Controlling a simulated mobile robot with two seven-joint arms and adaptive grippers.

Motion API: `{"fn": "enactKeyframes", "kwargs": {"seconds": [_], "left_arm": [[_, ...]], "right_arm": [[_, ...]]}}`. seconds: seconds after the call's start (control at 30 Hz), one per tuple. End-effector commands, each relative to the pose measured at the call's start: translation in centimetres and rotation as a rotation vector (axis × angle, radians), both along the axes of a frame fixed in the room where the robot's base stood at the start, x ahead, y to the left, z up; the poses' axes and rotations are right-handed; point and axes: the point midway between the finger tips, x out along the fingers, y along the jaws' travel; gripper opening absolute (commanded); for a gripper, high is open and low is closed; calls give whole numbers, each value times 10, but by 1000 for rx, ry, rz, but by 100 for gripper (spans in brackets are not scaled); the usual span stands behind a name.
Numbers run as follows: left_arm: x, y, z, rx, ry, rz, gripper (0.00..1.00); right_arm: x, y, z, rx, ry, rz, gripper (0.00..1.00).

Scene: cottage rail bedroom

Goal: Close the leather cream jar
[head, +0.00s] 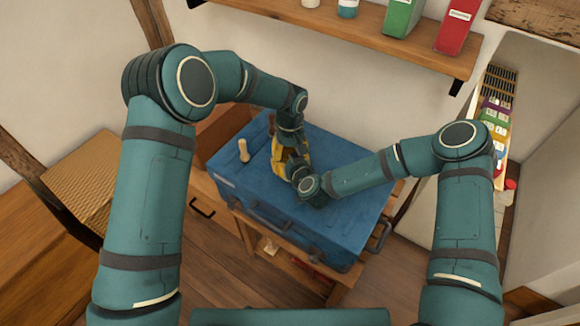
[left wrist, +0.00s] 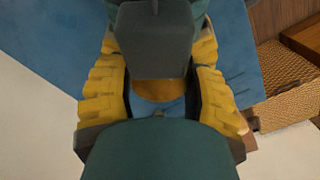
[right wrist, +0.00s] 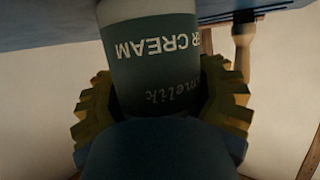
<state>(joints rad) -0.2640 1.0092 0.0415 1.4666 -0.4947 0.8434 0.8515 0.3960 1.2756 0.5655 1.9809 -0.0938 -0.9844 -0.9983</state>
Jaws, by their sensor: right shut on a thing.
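The leather cream jar (right wrist: 155,60) fills the middle of the right wrist view, with a dark label and a white band at its base end. Its label reads upside down there. My right gripper (right wrist: 160,105) is shut on the jar's sides. In the head view my right gripper (head: 297,172) is low over the blue trunk, and the jar is hidden. My left gripper (head: 287,155) is just above and beside it. In the left wrist view my left gripper's fingers (left wrist: 160,95) stand apart, with an amber round surface (left wrist: 158,88) between them; I cannot tell whether it is lid or cream.
The blue trunk (head: 345,220) lies under both grippers. A small wooden-handled item (head: 243,150) stands on it at left. A wall shelf (head: 360,30) with green and red boxes is behind. A wicker box (head: 95,180) is at left.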

Motion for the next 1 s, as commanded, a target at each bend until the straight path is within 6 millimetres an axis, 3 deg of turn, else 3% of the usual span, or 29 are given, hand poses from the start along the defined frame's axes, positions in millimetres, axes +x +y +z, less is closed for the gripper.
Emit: {"fn": "enactKeyframes", "kwargs": {"seconds": [0.07, 0.1, 0.17, 0.57, 1.0], "left_arm": [[0, 0, 0, 0, 0, 0, 12], [0, 0, 0, 0, 0, 0, 65], [0, 0, 0, -1, 0, 0, 84], [0, 0, 4, -1, -1, 0, 84], [1, 0, 46, 0, 0, 0, 84]], "right_arm": [[0, 0, -1, -1, 2, 0, 0], [0, 0, -1, -1, 2, 0, 0], [0, 0, -1, -1, 2, 0, 0], [-1, 0, -1, 0, 2, 1, 0], [-1, 0, -1, 0, 3, 1, 0]]}}
